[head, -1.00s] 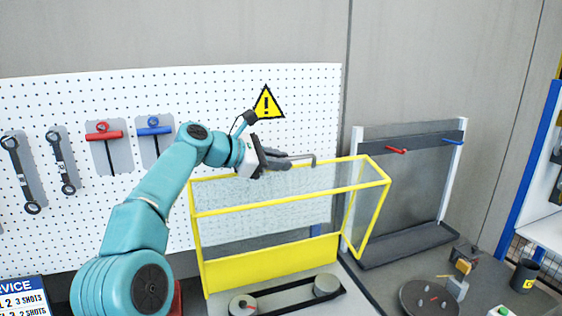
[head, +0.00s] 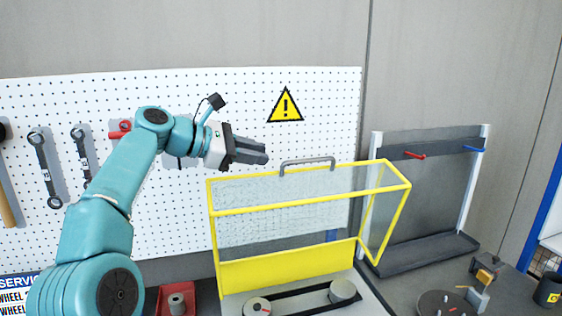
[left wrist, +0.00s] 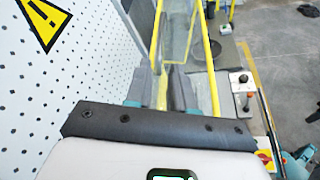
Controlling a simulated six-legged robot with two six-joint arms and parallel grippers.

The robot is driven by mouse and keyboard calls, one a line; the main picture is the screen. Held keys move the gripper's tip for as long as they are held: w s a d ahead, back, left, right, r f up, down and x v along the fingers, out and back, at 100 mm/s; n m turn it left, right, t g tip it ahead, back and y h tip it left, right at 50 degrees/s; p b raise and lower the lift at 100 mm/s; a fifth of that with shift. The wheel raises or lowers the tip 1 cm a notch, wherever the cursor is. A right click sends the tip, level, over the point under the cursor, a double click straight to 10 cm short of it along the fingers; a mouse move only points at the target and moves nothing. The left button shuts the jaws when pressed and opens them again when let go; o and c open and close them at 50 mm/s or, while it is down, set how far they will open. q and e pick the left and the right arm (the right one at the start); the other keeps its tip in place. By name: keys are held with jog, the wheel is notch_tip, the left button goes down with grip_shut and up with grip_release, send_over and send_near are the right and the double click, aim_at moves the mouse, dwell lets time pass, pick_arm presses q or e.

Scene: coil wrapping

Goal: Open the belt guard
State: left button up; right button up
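The belt guard (head: 290,275) is a yellow frame with clear mesh panels and a grey handle (head: 307,162) on its top edge. It stands raised behind the belt and two pulleys (head: 342,291), which show uncovered in front of it. My left gripper (head: 266,155) is in the air left of the handle, apart from it and level with the guard's top. My right gripper is not in view.
A white pegboard (head: 240,100) with wrenches (head: 45,170) and a warning sign (head: 285,104) is behind. A grey rack (head: 425,190) with red and blue pegs stands right of the guard. A red tray (head: 172,303) is at the lower left. The air above the guard is free.

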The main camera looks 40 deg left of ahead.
pick_arm(q)
jog(key=v, duration=0.5)
dwell(0.4)
